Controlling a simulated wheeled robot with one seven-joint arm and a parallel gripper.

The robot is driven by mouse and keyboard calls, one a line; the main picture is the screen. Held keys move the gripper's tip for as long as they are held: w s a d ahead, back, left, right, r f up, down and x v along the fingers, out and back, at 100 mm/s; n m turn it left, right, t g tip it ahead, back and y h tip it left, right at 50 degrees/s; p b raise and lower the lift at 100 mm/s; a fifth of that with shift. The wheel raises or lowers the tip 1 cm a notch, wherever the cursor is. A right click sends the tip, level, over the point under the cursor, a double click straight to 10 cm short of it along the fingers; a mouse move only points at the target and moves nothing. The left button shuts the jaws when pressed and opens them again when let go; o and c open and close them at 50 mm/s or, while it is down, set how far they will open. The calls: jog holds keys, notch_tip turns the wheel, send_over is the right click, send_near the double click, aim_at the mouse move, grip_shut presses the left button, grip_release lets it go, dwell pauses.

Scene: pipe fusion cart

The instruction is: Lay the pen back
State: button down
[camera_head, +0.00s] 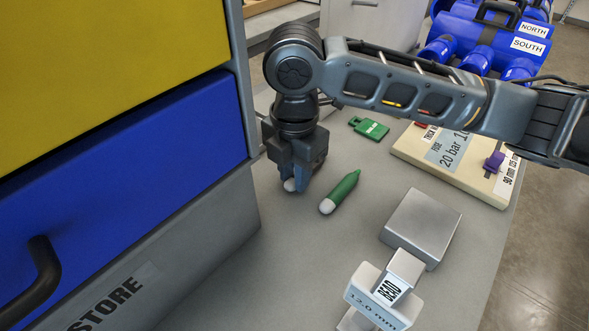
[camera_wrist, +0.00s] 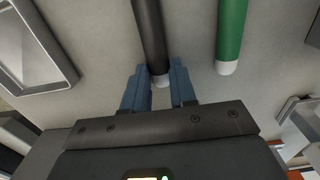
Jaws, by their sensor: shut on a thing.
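My gripper (camera_head: 297,180) points down at the grey cart top, close beside the blue drawer. It is shut on a black pen with a white end. In the wrist view the black pen (camera_wrist: 149,35) runs between the two blue fingertips, with its white end towards the gripper. In the head view only the white end shows; the rest is hidden by the gripper. A green pen (camera_head: 343,190) with a white end lies on the cart top just right of the gripper. It also shows in the wrist view (camera_wrist: 231,30), apart from the fingers.
The blue drawer (camera_head: 130,170) stands close on the left. A metal block tool marked BEAD (camera_head: 422,228) is at the front right. A green tag (camera_head: 369,128) and a labelled board (camera_head: 425,160) lie behind. A grey metal frame (camera_wrist: 68,72) shows left in the wrist view.

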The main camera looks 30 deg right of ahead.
jog(key=c, duration=0.9)
grip_release()
jog(key=shift+f, duration=0.15)
jog(key=shift+f+b, duration=0.15)
jog(key=shift+b, duration=0.2)
notch_tip(320, 180, up, 8)
jog(key=shift+s+a+r, duration=0.1)
jog(key=shift+a, duration=0.05)
